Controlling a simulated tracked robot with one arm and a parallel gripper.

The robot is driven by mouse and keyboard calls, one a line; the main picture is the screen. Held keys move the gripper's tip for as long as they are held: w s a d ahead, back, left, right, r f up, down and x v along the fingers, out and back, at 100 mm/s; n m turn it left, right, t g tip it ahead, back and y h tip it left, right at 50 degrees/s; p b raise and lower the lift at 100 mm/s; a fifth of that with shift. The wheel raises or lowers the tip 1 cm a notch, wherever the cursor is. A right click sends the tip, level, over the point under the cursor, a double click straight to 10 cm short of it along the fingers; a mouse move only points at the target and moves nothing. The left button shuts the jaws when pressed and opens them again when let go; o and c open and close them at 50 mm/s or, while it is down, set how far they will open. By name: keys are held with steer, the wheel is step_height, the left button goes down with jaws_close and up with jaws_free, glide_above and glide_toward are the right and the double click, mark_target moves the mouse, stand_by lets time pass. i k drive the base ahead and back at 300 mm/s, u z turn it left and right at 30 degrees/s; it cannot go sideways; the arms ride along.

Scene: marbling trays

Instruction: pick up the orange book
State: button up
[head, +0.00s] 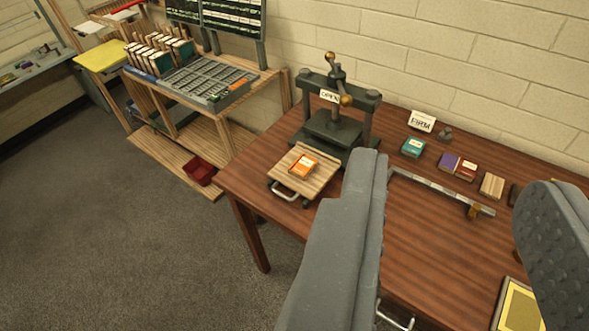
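The orange book (303,165) lies flat on a light wooden board (298,188) with a metal handle, in front of a dark book press on the brown table. My gripper (450,205) shows large in the foreground at the right, with its two grey fingers wide apart. It is open, and I see nothing held between the fingers. The orange book is outside the fingers, to the left of the left finger and farther off.
The press (331,122) stands close behind the board. A teal book (413,147), a purple book (448,162), a red book (466,170) and a metal bar (440,191) lie on the table (420,250).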

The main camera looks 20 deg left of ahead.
mark_target(301, 168)
steer(key=u, duration=0.1)
steer(key=i, duration=1)
steer(key=z, duration=0.1)
